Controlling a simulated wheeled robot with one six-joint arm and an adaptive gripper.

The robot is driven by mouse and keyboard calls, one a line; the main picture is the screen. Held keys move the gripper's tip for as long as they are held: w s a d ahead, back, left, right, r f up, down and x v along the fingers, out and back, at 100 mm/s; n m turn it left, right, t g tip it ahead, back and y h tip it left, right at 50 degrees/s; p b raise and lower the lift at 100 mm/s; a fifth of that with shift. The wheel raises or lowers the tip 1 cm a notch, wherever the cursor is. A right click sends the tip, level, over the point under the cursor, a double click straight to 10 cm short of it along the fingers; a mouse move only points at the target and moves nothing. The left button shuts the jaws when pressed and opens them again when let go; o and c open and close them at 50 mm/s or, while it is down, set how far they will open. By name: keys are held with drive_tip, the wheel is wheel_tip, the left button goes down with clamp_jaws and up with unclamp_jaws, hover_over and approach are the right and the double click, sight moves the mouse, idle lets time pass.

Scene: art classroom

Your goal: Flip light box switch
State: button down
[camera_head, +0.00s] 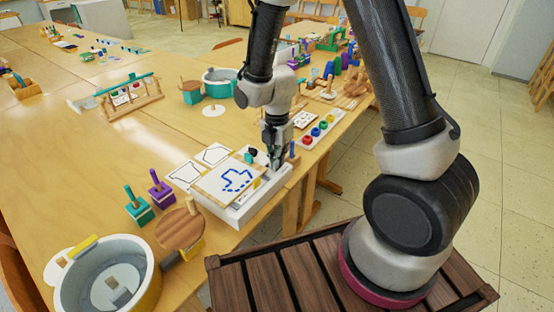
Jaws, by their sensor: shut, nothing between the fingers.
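The light box (246,209) is a low white box near the table's right edge. A board with a blue dashed drawing (238,180) lies on top of it. My gripper (275,168) points down over the box's back right corner, with its fingers shut and empty. The fingertips are at or just above the box top; I cannot tell whether they touch it. Small dark pieces (251,155) stand beside the fingers. The switch cannot be made out, and my gripper covers part of that corner.
A teal stamp (138,210) and a purple stamp (160,192) stand left of the box. A round pot (104,279) and a wooden disc (180,229) are in front. A tray of paint cups (322,130) lies behind my gripper. The table (60,150) has clear room at the left.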

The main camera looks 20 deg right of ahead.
drive_tip(key=shift+f, duration=0.35)
drive_tip(key=shift+s+d, duration=0.1)
drive_tip(key=shift+s, duration=0.05)
drive_tip(key=shift+w+a+r, duration=0.4)
drive_tip(key=shift+w+a, duration=0.05)
drive_tip(key=shift+w, duration=0.2)
